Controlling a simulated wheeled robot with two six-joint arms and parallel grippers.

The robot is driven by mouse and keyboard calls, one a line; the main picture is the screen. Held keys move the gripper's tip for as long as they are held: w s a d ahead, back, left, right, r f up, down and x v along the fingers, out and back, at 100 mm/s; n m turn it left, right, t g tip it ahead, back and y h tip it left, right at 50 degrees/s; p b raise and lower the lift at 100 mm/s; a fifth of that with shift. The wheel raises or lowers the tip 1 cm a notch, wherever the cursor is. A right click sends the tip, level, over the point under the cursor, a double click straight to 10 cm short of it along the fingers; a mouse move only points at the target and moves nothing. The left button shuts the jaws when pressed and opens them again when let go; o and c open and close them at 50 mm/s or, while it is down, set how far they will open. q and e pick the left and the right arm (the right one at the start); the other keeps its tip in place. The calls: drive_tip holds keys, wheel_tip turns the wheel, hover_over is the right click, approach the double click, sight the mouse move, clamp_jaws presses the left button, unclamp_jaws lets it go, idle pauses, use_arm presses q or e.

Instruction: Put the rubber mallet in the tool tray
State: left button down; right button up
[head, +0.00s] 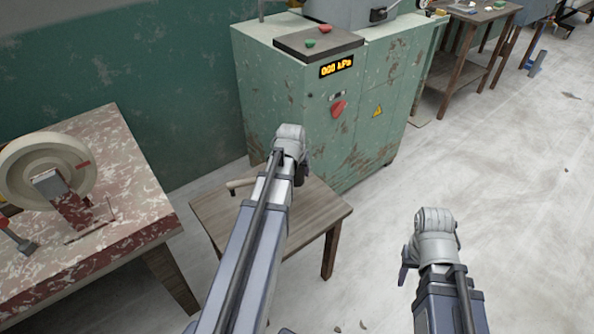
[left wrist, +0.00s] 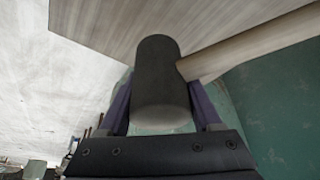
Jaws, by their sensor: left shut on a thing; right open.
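The rubber mallet has a dark cylindrical head (left wrist: 160,75) and a pale wooden handle (left wrist: 245,47), which runs to the right in the left wrist view. My left gripper (left wrist: 162,108) is shut on the head, one finger on each side. In the head view, the end of the handle (head: 241,183) shows left of my left arm, over the small wooden table; the head is hidden by the arm. I cannot tell whether the mallet touches the table. My right gripper (head: 405,268) is open and empty over the floor at right. I cannot make out a tool tray.
The small wooden table (head: 325,205) is below my left arm. A worn red-topped bench (head: 130,190) with a wheel machine (head: 48,170) and a red-handled tool (head: 17,237) stands at left. A green cabinet (head: 275,85) stands behind.

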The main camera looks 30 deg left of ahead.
wheel_tip(320, 180, up, 22)
drive_tip(key=p, duration=2)
drive_tip(key=shift+f+p, duration=0.25)
drive_tip(key=shift+p, duration=0.1)
drive_tip(key=shift+r, duration=0.1)
